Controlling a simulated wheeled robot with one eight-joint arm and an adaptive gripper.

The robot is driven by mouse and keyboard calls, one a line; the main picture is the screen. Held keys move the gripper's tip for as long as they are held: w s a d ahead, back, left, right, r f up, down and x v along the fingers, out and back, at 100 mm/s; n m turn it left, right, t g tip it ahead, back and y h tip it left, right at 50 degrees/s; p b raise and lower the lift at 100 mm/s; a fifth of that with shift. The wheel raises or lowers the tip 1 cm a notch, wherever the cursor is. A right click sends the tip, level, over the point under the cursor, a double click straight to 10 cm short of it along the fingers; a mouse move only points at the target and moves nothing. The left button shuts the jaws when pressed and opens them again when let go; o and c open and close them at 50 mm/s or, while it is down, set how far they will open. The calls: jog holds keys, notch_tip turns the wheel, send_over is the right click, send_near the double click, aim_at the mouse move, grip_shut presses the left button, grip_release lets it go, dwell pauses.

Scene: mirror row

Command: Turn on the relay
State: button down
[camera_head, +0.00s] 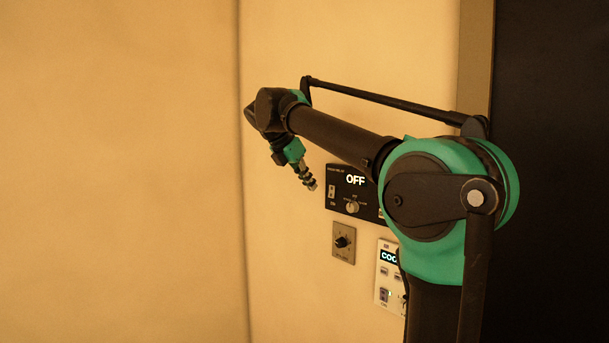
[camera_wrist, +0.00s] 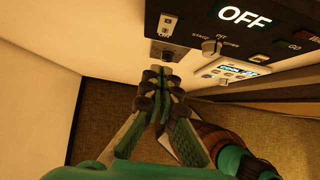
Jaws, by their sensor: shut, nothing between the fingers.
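The relay is a black wall panel (camera_head: 345,176) with a lit display reading OFF (camera_wrist: 244,17). At its left end is a small light switch (camera_head: 332,191), also seen in the wrist view (camera_wrist: 166,25). A knob (camera_head: 352,207) sits under the display, and it shows in the wrist view (camera_wrist: 211,47). My gripper (camera_head: 312,187) is shut and empty, just left of the panel in the head view. In the wrist view its fingertips (camera_wrist: 161,76) appear below the switch. I cannot tell the exact gap to the wall. My arm hides the panel's right part in the head view.
A grey plate with a black dial (camera_head: 343,242) is below the relay. A white panel with a lit display (camera_head: 386,272) is lower right, partly behind my arm. A wall corner (camera_head: 243,200) lies to the left, and a dark surface (camera_head: 550,150) fills the right.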

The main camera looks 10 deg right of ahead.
aim_at(331, 194)
jog(key=shift+w+d+f, duration=0.6)
jog(key=shift+w+d, duration=0.05)
jog(key=shift+d, duration=0.2)
jog(key=shift+w+d+f, duration=0.65)
jog(key=shift+d, duration=0.25)
jog(key=shift+w+d+f, duration=0.6)
jog(key=shift+w+d, duration=0.05)
jog(key=shift+d, duration=0.2)
jog(key=shift+w+d+f, duration=0.1)
jog(key=shift+w+d, duration=0.05)
jog(key=shift+d, duration=0.1)
jog(key=shift+r, duration=0.8)
